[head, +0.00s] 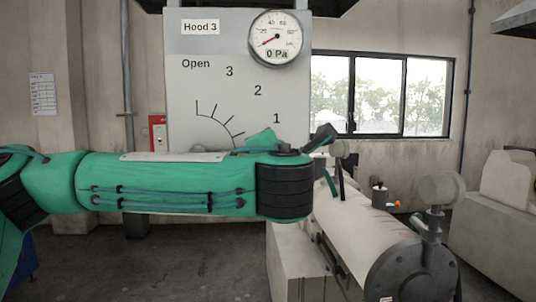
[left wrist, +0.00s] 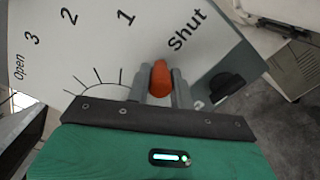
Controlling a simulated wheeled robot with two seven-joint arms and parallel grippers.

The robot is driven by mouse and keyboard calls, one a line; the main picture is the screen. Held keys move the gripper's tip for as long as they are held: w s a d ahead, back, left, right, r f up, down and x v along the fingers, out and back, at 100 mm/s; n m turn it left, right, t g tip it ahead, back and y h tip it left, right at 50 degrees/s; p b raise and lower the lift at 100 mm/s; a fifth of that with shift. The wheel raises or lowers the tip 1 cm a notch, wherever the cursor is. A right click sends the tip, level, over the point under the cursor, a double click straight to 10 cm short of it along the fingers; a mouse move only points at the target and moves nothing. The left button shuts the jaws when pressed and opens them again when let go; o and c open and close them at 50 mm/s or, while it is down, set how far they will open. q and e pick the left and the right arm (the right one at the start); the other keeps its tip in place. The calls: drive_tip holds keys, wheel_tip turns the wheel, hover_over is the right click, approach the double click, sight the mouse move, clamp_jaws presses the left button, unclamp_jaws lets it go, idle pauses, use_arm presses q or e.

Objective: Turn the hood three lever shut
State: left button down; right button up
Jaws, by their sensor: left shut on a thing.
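The Hood 3 panel (head: 215,80) stands ahead in the head view, marked Open, 3, 2 and 1 beside a tick arc; my green left arm covers its lower part. In the left wrist view, the panel (left wrist: 85,50) shows Open through Shut. The orange lever handle (left wrist: 160,80) stands between the two fingers of my left gripper (left wrist: 159,74), which is shut on it. The handle appears below the gap between the 1 and Shut labels. The lever's pivot is hidden. The head view hides the handle. My right gripper is not in view.
A round gauge (head: 275,38) on the panel reads 0 Pa. A cylindrical machine (head: 370,235) stands at the right, close to my arm's end. Open floor (head: 150,265) shows below my arm.

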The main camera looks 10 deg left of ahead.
use_arm(q)
drive_tip(key=shift+f, duration=0.25)
drive_tip(key=c, duration=1.2)
unclamp_jaws()
drive_tip(key=shift+r, duration=0.1)
drive_tip(key=shift+c, duration=0.2)
drive_tip(key=b+v, duration=0.6)
drive_tip(key=v, duration=0.8)
drive_tip(key=shift+w, duration=0.15)
